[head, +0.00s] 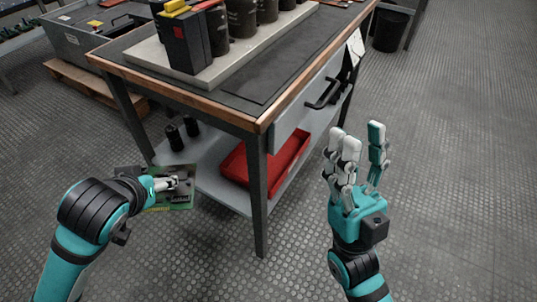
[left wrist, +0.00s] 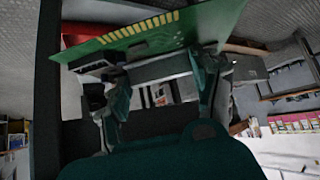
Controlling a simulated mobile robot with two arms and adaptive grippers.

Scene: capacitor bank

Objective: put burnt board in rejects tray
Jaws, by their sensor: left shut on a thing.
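A green circuit board (head: 183,202) with dark components is held by my left gripper (head: 172,184), low beside the near left end of the workbench. In the left wrist view the board (left wrist: 150,38) spans the top, with a row of gold contacts, and the fingers of my left gripper (left wrist: 160,85) close on it. I cannot make out a burn mark. A red tray (head: 233,172) sits on the bench's lower shelf, right of the board and apart from it; no label shows. My right gripper (head: 358,150) is open and empty, fingers up, right of the bench.
The workbench (head: 262,122) has a leg (head: 257,190) in front of the red tray. Dark cylinders (head: 183,135) stand on the lower shelf (head: 205,165). The capacitor bank (head: 205,75) is on top. A black bin (head: 390,30) stands behind. Floor at the right is clear.

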